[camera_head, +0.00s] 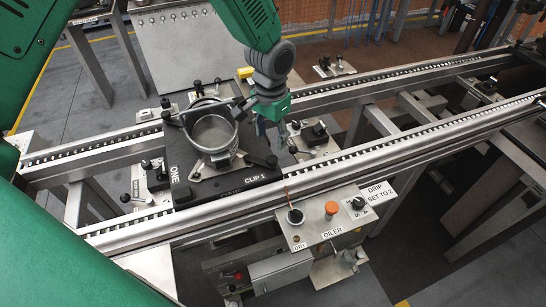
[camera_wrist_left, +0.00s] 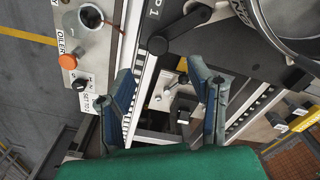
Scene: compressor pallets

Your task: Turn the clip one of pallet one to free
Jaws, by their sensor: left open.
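Pallet one (camera_head: 190,172) is a black plate marked ONE and CLIP 1, sitting across the conveyor rails with a round metal housing (camera_head: 212,133) on it. Clip one (camera_head: 262,160) is a dark lever at the plate's right edge, near its label. In the left wrist view clip one (camera_wrist_left: 182,30) is a black arm with a round end, beside the label's end. My left gripper (camera_head: 272,131) is open and empty above and beyond the clip in the head view. Its blue fingers (camera_wrist_left: 160,74) are spread apart below the clip in the left wrist view, not touching it. My right gripper is out of view.
An oiler panel (camera_head: 325,230) with an orange button and dark knobs stands in front of the near rail (camera_head: 330,165). Small fixtures with black knobs (camera_head: 318,130) sit between the rails beside the pallet.

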